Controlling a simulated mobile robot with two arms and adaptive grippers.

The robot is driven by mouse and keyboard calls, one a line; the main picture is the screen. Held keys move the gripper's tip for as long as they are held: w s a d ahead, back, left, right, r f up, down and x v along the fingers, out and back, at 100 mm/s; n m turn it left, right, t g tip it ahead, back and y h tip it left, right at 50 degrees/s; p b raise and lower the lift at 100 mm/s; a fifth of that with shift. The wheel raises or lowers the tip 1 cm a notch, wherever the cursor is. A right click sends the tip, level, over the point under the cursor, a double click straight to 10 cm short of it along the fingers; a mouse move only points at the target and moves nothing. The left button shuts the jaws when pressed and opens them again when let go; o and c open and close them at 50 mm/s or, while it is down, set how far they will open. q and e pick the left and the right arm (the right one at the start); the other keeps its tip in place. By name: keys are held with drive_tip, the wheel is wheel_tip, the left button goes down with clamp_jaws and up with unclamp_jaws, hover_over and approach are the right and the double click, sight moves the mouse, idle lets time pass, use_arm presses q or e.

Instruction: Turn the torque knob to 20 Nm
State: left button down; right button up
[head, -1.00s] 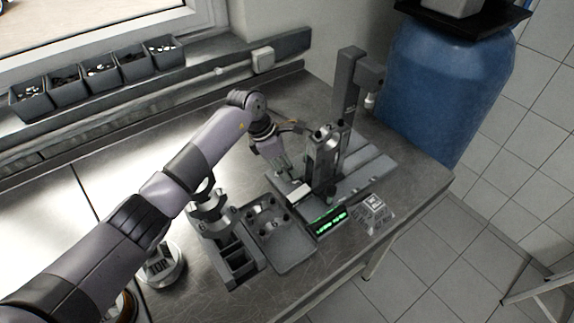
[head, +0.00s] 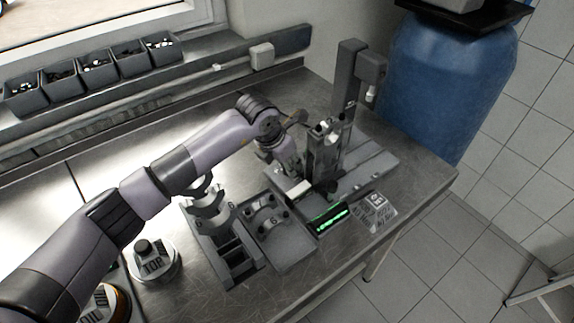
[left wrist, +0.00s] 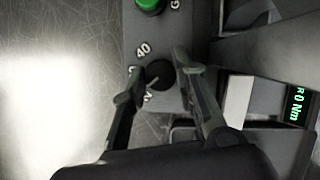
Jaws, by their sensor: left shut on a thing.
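The black torque knob (left wrist: 160,75) shows in the left wrist view, with a white pointer line and a printed 40 beside it; its other markings are partly covered. My left gripper (left wrist: 156,82) has one finger on each side of the knob and is shut on it. In the head view the left gripper (head: 292,172) reaches down beside the grey press-like fixture (head: 325,155), and the knob is hidden there. The green display (left wrist: 298,104) shows "0 Nm" at its visible end; it also shows in the head view (head: 327,219). My right gripper is out of view.
A green button (left wrist: 149,4) sits just beyond the knob. A grey tray (head: 288,256) and slotted holder (head: 222,250) stand in front of the gripper. A printed block (head: 374,211) stands near the bench's right edge.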

use_arm(q)
drive_tip(key=shift+n+t+y+b, duration=0.3)
drive_tip(key=shift+n+b, duration=0.2)
drive_tip(key=shift+n, duration=0.5)
drive_tip(key=c, duration=1.3)
unclamp_jaws()
drive_tip(key=v, duration=0.8)
